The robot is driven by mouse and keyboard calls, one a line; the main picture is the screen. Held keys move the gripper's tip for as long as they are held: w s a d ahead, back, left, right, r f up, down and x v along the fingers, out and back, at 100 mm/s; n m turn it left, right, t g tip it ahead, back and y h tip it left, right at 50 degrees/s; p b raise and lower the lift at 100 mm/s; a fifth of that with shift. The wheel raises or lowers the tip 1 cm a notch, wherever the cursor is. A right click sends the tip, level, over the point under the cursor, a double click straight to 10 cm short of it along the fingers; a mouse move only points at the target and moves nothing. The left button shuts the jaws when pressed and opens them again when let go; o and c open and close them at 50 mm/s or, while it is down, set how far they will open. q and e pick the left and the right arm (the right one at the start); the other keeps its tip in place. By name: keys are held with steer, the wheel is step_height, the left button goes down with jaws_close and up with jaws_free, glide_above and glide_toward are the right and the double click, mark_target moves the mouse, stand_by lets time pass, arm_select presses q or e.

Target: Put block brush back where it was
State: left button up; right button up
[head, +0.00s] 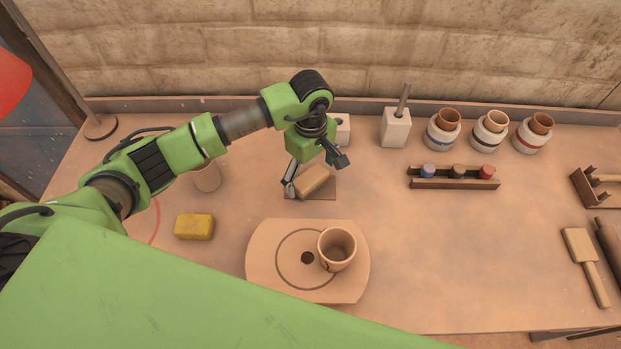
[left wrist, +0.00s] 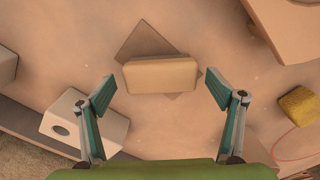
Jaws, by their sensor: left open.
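The block brush looks like a plain tan block (head: 314,181). It lies on a darker brown square patch (head: 327,193) on the table, and it also shows in the left wrist view (left wrist: 160,74). The patch shows turned under the block there (left wrist: 150,43). My left gripper (head: 316,175) is over the block and open. In the left wrist view its two fingertips (left wrist: 160,84) stand wide apart, one to each side of the block, with gaps at both ends. Whether the tips are level with the block is hard to tell. My right gripper is not in view.
A round-sided board (head: 265,270) with a clay cup (head: 337,250) lies in front. A yellow sponge (head: 194,226) is left. White holed blocks (head: 396,128), jars (head: 442,132) and a stopper rack (head: 455,184) stand behind and right. The right-middle table is clear.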

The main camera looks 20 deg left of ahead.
mark_target(311, 177)
arm_select(q)
step_height(311, 177, up, 10)
steer(key=b, duration=0.1)
steer(key=shift+b, duration=0.4)
steer(key=shift+f, duration=0.15)
